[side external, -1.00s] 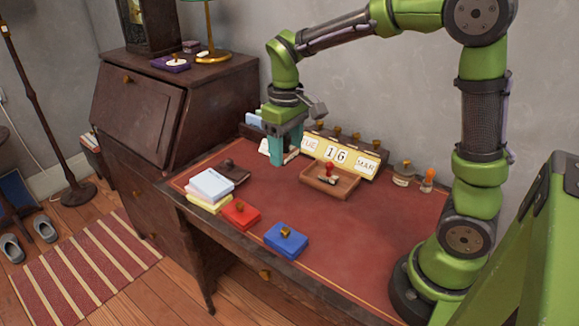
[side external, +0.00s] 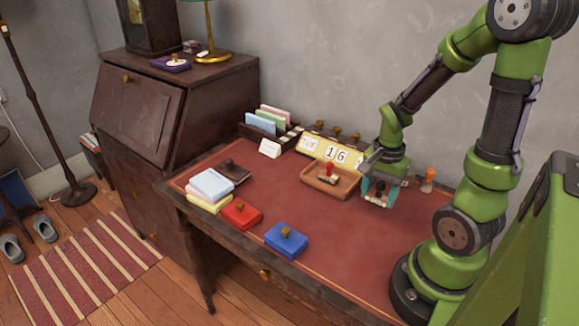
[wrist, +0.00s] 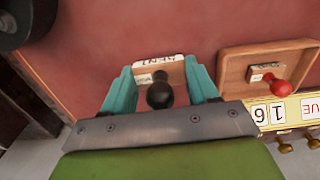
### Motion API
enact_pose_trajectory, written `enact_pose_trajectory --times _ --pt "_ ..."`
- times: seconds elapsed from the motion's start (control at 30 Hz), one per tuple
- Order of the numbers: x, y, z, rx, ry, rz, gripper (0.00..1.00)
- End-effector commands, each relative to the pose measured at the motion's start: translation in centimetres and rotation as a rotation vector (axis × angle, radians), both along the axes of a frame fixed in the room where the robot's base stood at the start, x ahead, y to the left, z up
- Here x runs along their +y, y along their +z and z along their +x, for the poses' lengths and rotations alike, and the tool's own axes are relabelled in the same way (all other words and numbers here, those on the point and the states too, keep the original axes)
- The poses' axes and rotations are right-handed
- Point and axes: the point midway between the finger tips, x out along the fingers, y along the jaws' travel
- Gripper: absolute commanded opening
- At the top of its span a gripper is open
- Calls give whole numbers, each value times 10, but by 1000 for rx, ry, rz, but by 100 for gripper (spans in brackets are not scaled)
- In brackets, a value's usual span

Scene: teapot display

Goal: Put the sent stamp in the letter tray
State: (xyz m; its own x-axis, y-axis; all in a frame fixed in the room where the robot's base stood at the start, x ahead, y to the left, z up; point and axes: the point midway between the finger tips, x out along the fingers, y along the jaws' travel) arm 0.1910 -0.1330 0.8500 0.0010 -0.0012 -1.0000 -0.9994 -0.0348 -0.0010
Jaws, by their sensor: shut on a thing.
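My gripper (side external: 379,192) is at the right part of the desk, just right of the small wooden tray. In the wrist view its teal fingers (wrist: 161,88) are shut on a stamp (wrist: 160,71) with a black round knob and a wooden block. The label on the block is upside down and seems to read SENT. Whether the stamp touches the desk is unclear. The wooden tray (side external: 343,193) holds a red-knobbed stamp (side external: 329,174). A dark rack (side external: 256,136) with coloured envelopes stands at the back left; I cannot tell which of these is the letter tray.
A yellow calendar (side external: 325,149) stands behind the wooden tray. An orange-handled stamp (side external: 428,181) is right of my gripper. Red (side external: 241,215) and blue (side external: 286,240) ink pads and stacked paper (side external: 211,185) lie in front. The desk's middle is clear.

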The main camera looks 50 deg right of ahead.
Motion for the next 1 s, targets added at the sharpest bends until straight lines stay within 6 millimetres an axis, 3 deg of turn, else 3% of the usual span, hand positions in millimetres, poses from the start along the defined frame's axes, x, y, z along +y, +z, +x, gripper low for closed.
enact_pose_trajectory --times 0.6,0.83,0.93,1.0 --pt "-80 -13 114 1 -15 0 23" --pt "-91 -15 131 0 -14 0 23" --pt "-91 -32 130 5 -13 4 23" --pt "-91 -42 130 4 -14 3 12"
